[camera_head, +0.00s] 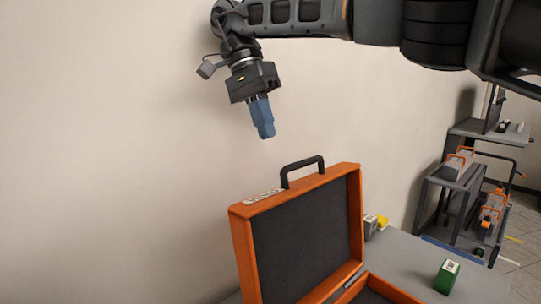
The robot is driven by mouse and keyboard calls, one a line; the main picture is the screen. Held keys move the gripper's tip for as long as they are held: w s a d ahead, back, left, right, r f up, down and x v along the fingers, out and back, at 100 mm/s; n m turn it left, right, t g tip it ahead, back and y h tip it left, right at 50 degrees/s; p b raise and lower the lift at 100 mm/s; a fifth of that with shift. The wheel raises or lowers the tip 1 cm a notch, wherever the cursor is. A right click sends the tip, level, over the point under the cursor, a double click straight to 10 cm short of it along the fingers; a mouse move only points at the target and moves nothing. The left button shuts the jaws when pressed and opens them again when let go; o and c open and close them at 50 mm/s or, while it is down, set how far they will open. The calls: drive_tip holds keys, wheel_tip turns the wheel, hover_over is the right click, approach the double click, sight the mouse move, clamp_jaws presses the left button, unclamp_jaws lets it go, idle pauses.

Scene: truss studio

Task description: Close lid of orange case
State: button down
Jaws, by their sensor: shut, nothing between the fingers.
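The orange case (242,250) stands open on a grey table in the lower middle of the head view. Its lid (310,238) is raised upright, with the dark lining facing me and a black handle (303,166) on its top edge. The case's base (388,287) shows only in part at the bottom edge of the view. My gripper (266,136), with blue fingers, is shut and empty. It points down and appears above the lid, a little left of the handle, and apart from it.
A green box (447,277) sits on the grey table (412,262) right of the case. A small yellow item (382,222) and a grey one stand behind the lid. A pale wall is at the back. A dark shelf cart (452,190) with orange-handled items is at the right.

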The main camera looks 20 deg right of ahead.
drive_tip(key=shift+p+x, duration=0.45)
drive_tip(key=shift+x, duration=2.5)
drive_tip(key=shift+d, duration=0.1)
